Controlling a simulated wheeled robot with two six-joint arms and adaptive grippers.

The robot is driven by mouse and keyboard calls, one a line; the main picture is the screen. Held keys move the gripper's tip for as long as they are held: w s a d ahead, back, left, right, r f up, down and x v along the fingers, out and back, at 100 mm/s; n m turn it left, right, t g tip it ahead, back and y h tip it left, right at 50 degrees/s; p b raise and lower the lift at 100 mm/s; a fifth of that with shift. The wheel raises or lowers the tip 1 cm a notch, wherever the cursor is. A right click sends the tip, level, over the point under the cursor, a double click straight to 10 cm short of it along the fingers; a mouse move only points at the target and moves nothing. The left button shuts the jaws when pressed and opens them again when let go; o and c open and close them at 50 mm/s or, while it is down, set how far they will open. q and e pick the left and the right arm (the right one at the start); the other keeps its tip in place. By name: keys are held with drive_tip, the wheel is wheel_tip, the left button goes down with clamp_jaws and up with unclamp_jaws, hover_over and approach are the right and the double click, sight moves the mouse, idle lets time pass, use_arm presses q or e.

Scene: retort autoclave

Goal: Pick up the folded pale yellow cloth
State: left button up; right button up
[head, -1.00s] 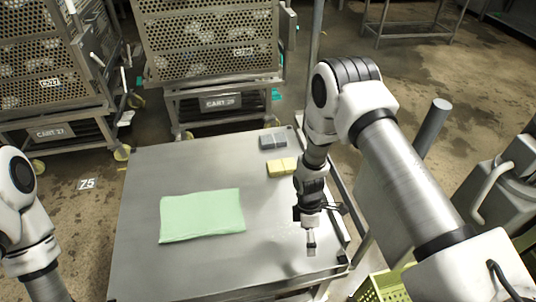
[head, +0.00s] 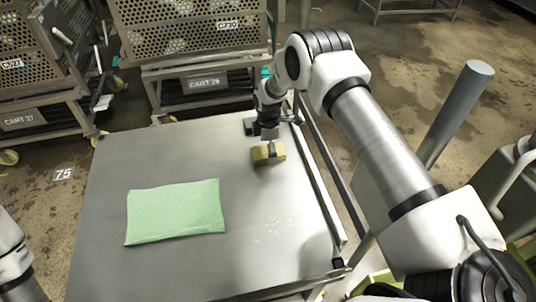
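The folded pale yellow cloth (head: 261,156) lies on the steel table near its far right side. My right gripper (head: 271,149) is right over the cloth, pointing down, its fingertips at the cloth's top and right part. The fingers are small and partly hidden by the wrist, so I cannot tell whether they are open or shut on it. My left gripper is out of view; only part of my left arm shows at the left edge.
A light green cloth (head: 175,211) lies flat on the steel table (head: 130,165). A grey folded item (head: 250,126) sits behind the yellow cloth, partly hidden by my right arm. A rail (head: 322,190) runs along the table's right edge. Perforated carts (head: 190,42) stand beyond.

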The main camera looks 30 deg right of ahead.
drive_tip(key=shift+f, duration=0.2)
drive_tip(key=c, duration=1.1)
drive_tip(key=shift+c, duration=0.2)
drive_tip(key=shift+r, duration=0.1)
drive_tip(key=shift+r, duration=0.45)
wheel_tip(320, 180, up, 2)
drive_tip(key=shift+r, duration=0.25)
drive_tip(key=s+a, duration=0.2)
drive_tip(key=s, duration=0.2)
drive_tip(key=s+a+r+p, duration=0.1)
drive_tip(key=s+a, duration=0.2)
drive_tip(key=s, duration=0.1)
drive_tip(key=s+a, duration=0.3)
drive_tip(key=s, duration=0.2)
drive_tip(key=shift+a+r+p, duration=0.2)
drive_tip(key=shift+r+p, duration=0.05)
drive_tip(key=shift+p, duration=0.05)
drive_tip(key=shift+s+a, duration=0.15)
drive_tip(key=shift+s, duration=0.1)
